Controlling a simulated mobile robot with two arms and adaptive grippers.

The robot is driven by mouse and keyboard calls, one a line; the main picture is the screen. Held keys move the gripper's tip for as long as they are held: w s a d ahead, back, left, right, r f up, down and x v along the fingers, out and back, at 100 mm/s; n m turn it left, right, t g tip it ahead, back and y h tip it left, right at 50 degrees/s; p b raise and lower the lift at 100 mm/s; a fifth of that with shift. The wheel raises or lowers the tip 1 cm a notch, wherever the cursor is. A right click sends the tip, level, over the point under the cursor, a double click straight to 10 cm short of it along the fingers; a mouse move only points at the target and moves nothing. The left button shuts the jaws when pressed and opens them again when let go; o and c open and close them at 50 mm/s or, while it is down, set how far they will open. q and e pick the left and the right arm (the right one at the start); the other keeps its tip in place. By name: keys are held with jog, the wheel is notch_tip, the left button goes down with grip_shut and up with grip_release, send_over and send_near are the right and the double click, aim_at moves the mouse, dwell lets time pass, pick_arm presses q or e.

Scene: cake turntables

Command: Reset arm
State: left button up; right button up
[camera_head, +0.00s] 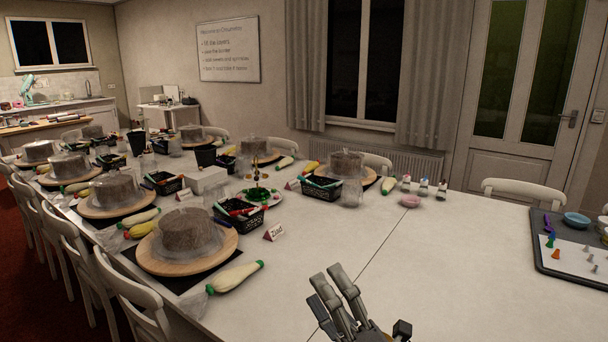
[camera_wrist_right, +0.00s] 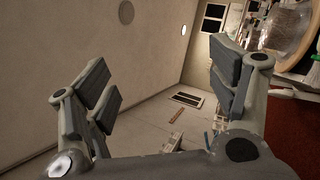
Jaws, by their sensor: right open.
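My right gripper (camera_head: 338,302) shows at the bottom centre of the head view, over the bare near part of the white table (camera_head: 430,255). Its fingers point up and away, and nothing is between them. In the right wrist view the same gripper (camera_wrist_right: 160,88) has its two padded fingers wide apart and empty. That view looks past the fingers at a plain wall, part of the floor and a round thing at the upper right. My left gripper does not show.
The nearest cake (camera_head: 188,232) stands on a round wooden turntable (camera_head: 166,266) at the table's left. A piping bag (camera_head: 235,277) and a name card (camera_head: 274,232) lie beside it. A dark tray (camera_head: 570,268) with small nozzles is at the right. White chairs line the edges.

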jog(key=d+f+m+h, duration=0.9)
jog(key=d+m+h, duration=0.15)
jog(key=m, duration=0.25)
jog(key=s+d+f+m+g+h, duration=0.2)
jog(key=s+d+f+m+g, duration=0.15)
jog(key=f, duration=0.25)
jog(key=s+d+f+m+g+h, duration=0.1)
jog(key=s+d+f+m+g, duration=0.2)
jog(key=f, duration=0.4)
jog(key=s+f+m+g, duration=0.3)
jog(key=s+f+g, duration=0.25)
jog(key=s, duration=0.35)
jog(key=s+f+m+g, duration=0.35)
jog(key=s+f, duration=0.25)
jog(key=s, duration=0.4)
notch_tip(320, 180, down, 25)
jog(key=g, duration=0.2)
jog(key=s+d+f, duration=0.3)
jog(key=s+f, duration=1.3)
jog(key=s, duration=0.1)
jog(key=shift+s+f+n+g, duration=0.25)
jog(key=shift+f+n+g, duration=0.15)
jog(key=shift+g, duration=0.05)
